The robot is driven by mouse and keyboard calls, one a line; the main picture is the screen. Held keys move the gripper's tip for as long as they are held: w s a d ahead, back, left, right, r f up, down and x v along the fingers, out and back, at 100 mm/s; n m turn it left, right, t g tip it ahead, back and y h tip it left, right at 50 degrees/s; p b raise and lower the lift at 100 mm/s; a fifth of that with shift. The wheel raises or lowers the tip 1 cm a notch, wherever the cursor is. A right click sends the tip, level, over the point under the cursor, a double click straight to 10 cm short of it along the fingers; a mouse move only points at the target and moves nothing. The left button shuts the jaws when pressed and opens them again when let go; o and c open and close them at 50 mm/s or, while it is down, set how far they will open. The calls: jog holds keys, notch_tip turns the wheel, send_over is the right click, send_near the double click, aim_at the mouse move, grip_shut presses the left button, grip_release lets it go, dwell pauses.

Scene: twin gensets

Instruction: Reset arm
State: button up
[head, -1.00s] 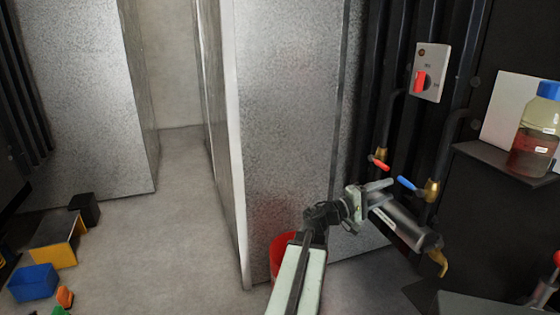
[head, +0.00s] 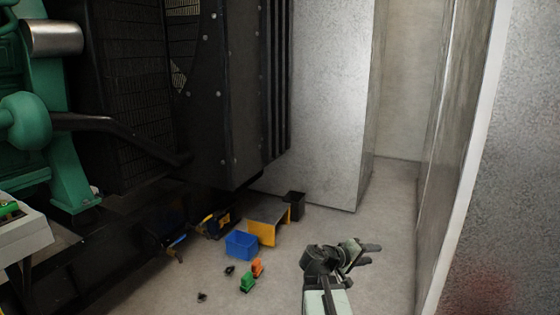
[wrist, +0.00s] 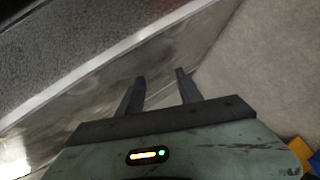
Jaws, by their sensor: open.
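My gripper (head: 368,252) is at the end of my arm, low in the middle right of the head view, above the bare floor. Its two dark fingers also show in the wrist view (wrist: 160,90). They stand apart with nothing between them. Beyond them in the wrist view are the grey floor and a pale wall panel.
A blue bin (head: 241,245), a yellow-sided stand (head: 262,233), a black bin (head: 295,204) and small green (head: 247,283) and orange (head: 258,267) items are on the floor left of my gripper. A speckled panel (head: 520,170) stands at right. A green machine (head: 65,150) is at left.

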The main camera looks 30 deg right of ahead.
jog(key=w+a+f+t+y, duration=0.1)
jog(key=w+a+f, duration=0.1)
jog(key=a, duration=0.3)
jog(key=w+a+f+n+y, duration=0.1)
jog(key=w+a+f, duration=0.1)
jog(key=a, duration=0.2)
jog(key=w+a+f+t+y, duration=0.1)
jog(key=w+a+f, duration=0.1)
jog(key=a, duration=0.3)
jog(key=s+a+f+g+y, duration=0.1)
jog(key=a+f+y, duration=0.25)
jog(key=a, duration=0.65)
jog(key=s+a+f+n+g+y, duration=0.1)
jog(key=s+a+f+y, duration=0.2)
jog(key=a, duration=0.7)
jog(key=a+f+g+y, duration=0.1)
jog(key=a+f+y, duration=0.35)
jog(key=a, duration=0.65)
notch_tip(320, 180, up, 29)
jog(key=p, duration=2.8)
jog(key=shift+d, duration=0.4)
